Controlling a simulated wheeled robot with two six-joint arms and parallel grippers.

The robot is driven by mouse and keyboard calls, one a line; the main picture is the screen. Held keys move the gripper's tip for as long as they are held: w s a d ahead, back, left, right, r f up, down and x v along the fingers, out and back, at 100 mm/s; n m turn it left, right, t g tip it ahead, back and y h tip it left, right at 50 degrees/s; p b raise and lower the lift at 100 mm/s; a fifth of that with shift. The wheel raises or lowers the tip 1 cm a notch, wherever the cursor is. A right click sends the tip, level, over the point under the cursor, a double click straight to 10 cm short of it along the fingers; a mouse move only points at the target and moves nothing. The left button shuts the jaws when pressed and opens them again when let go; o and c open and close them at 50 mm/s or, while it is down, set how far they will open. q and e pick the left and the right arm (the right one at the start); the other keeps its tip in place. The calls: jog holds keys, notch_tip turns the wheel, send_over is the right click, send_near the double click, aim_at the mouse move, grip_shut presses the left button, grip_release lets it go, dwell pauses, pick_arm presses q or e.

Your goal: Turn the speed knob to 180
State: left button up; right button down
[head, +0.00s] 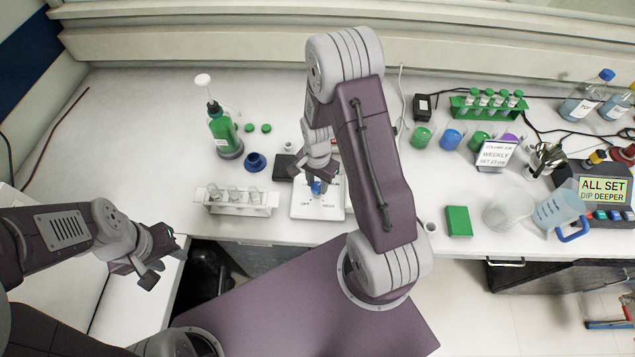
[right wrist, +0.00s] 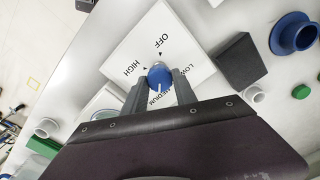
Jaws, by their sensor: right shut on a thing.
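A blue knob (right wrist: 159,76) sits on a white plate (right wrist: 178,45) marked OFF, LOW, MEDIUM and HIGH; I see no number 180. A white mark on the knob's lower side points roughly toward MEDIUM, which is partly hidden by the gripper. My right gripper (right wrist: 157,87) is shut on the knob, one finger on each side. In the head view the blue knob (head: 317,187) shows under the right gripper, on the white plate (head: 318,211). My left gripper (head: 150,262) is away at the left, empty; its finger gap is unclear.
A white rack (head: 240,207) with tubes and a blue funnel-like piece (head: 256,162) stand left of the plate. A dark block (head: 286,168) lies close by it. A green box (head: 458,221) and a blue-handled jug (head: 557,209) stand to the right. Bench room is free at far left.

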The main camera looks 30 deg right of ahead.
aim_at(317, 186)
jog(key=shift+s, duration=0.1)
jog(key=c, duration=1)
grip_release()
jog(key=shift+r, duration=0.3)
notch_tip(317, 186, up, 8)
jog(key=shift+r, duration=0.2)
